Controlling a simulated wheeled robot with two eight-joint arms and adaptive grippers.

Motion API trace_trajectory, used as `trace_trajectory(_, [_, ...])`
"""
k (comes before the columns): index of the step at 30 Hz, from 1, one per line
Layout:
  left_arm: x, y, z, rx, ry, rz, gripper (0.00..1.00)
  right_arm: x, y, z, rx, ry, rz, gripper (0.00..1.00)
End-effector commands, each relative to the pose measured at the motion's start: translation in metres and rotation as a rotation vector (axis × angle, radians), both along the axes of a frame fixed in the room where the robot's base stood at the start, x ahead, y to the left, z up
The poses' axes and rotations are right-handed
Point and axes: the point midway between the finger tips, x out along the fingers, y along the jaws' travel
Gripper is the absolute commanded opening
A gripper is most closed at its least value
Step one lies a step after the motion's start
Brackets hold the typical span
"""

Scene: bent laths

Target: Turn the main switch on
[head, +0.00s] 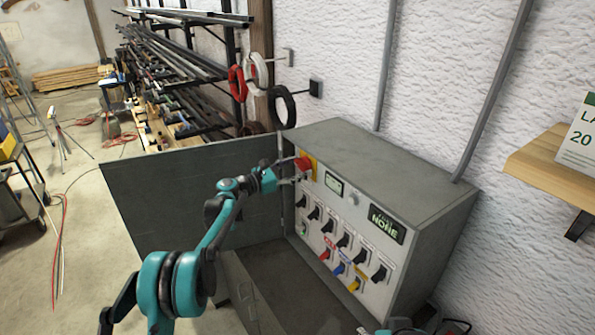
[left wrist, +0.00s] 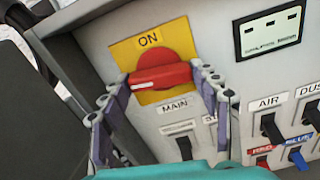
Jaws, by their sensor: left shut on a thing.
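The main switch is a red rotary knob (left wrist: 160,70) on a yellow plate (left wrist: 185,32) marked ON at the top, with a MAIN label below. Its white pointer mark faces left, not up at ON. In the head view the knob (head: 303,162) sits at the upper left of the grey cabinet's panel. My left gripper (left wrist: 160,78) has a finger on each side of the knob and is shut on it. It also shows in the head view (head: 294,178), reaching in from the left. My right gripper does not show clearly.
The cabinet (head: 440,222) stands by the white wall, its door (head: 150,205) open to the left. Several black switches and a display reading NONE (head: 386,223) share the panel. A wooden shelf (head: 545,165) juts out at right. A metal rack stands behind.

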Motion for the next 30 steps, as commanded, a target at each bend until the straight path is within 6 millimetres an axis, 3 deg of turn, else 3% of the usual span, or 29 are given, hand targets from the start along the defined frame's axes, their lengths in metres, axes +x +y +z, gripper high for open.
trace_trajectory(12, [0.000,0.000,-0.002,0.207,-0.313,0.002,0.33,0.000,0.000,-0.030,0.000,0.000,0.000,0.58])
trace_trajectory(30, [0.000,0.000,-0.001,0.524,-0.786,0.001,0.33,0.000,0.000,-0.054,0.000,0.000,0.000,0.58])
